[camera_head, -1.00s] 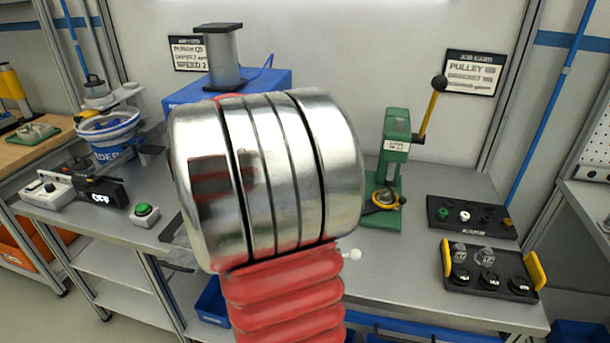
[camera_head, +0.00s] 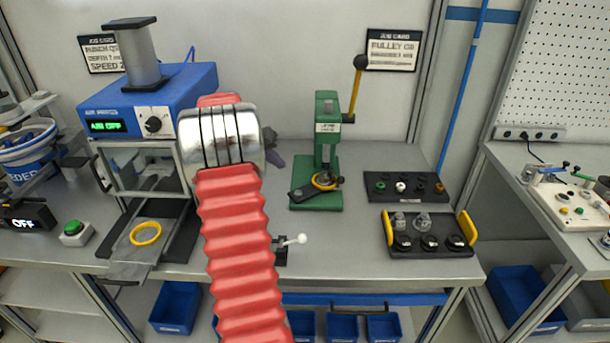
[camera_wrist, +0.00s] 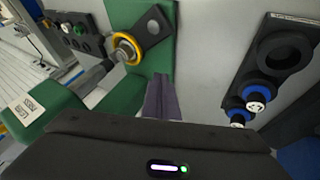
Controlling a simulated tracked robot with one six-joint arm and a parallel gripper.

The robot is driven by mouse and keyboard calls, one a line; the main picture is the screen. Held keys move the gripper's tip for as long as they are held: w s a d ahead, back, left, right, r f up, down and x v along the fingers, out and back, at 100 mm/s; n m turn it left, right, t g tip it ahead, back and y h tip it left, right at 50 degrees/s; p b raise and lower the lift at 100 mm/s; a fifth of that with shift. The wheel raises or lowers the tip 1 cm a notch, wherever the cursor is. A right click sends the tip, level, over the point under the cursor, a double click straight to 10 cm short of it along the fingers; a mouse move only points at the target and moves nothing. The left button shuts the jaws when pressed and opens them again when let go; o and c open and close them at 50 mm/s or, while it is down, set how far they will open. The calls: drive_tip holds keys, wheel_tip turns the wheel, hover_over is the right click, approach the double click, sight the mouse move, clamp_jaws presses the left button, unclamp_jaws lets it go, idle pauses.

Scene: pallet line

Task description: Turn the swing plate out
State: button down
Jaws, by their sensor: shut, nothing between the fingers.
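A green arbor press (camera_head: 328,150) stands on the bench right of my arm. A dark swing plate (camera_head: 301,193) lies low at its base, with its free end at the left of the base. A yellow ring (camera_head: 324,181) sits at the plate's other end, under the press ram. In the wrist view, the swing plate (camera_wrist: 153,24) shows a hole in its free end, and the yellow ring (camera_wrist: 127,48) is beside it. My gripper (camera_wrist: 162,97) is shut and empty, apart from the plate. In the head view, my gripper (camera_head: 273,150) is partly hidden behind my wrist.
The press lever (camera_head: 356,85) rises at the upper right. A blue air press (camera_head: 150,110) stands left, with another yellow ring (camera_head: 145,233) on its tray. Dark trays (camera_head: 405,187) lie right of the press. A white-knobbed lever (camera_head: 296,240) is at the bench front.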

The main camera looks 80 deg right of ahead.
sight(316, 183)
idle(0.4)
drive_tip(key=x, duration=1)
drive_tip(key=shift+s+d+r, duration=0.1)
drive_tip(key=shift+s, duration=0.5)
drive_tip(key=shift+s+d, duration=0.15)
drive_tip(key=shift+s, duration=0.45)
drive_tip(key=shift+s+d, duration=0.15)
drive_tip(key=shift+s, duration=0.65)
drive_tip(key=shift+w+d, duration=0.1)
drive_tip(key=shift+d, duration=0.05)
drive_tip(key=shift+a, duration=0.2)
